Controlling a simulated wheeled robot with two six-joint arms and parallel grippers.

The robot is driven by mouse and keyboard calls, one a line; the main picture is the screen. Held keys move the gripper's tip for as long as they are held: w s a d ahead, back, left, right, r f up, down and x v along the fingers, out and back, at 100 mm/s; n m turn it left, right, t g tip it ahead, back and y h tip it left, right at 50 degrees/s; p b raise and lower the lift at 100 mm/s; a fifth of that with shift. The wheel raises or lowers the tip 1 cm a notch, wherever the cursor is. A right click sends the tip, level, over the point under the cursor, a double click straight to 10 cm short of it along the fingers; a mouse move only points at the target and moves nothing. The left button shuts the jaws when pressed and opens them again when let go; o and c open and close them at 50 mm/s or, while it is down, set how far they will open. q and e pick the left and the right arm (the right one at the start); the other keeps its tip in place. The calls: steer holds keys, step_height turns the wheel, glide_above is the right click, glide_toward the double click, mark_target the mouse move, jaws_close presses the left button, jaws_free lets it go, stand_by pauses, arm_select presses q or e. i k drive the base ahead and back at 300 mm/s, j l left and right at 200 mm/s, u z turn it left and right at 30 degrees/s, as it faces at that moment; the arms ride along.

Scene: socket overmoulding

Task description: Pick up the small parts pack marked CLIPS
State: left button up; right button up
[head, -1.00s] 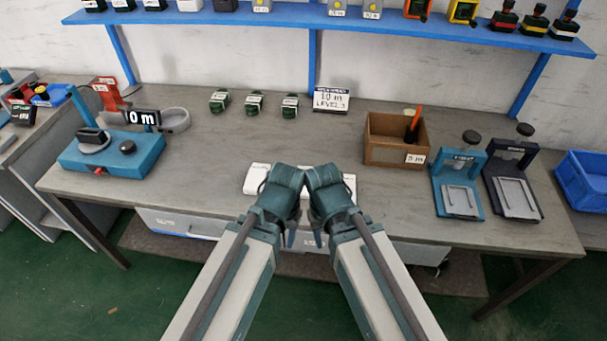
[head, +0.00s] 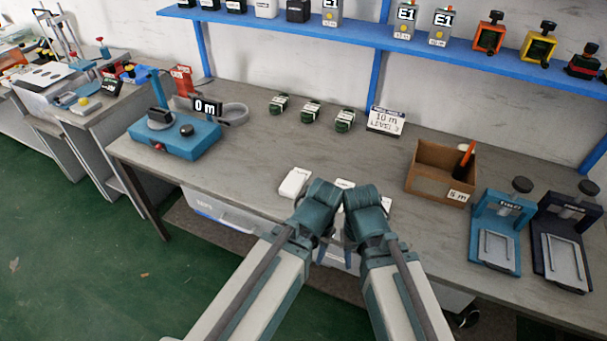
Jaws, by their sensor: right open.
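Three white packs lie near the front edge of the bench: a left one (head: 295,182), a middle one (head: 345,183) and a right one (head: 386,203). My forearms partly cover the middle and right packs. No CLIPS marking is readable on any of them. My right gripper (head: 348,258) points down in front of the bench edge, open and apart from the packs. My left gripper (head: 321,252) hangs beside it, mostly hidden behind its own wrist, and its jaws cannot be made out.
On the grey bench (head: 260,150) stand a blue machine (head: 175,138), several dark green coils, a 10 m sign (head: 386,121), an open brown box (head: 425,187) and two clamp presses (head: 495,230). A blue shelf (head: 450,53) runs above. Green floor (head: 90,260) is clear at left.

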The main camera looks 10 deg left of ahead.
mark_target(291, 187)
steer(key=i+j+z, duration=0.25)
steer(key=i, duration=0.25)
steer(key=i+j+z, duration=0.25)
steer(key=i+j, duration=0.25)
steer(key=l, duration=0.65)
steer(key=k, duration=0.05)
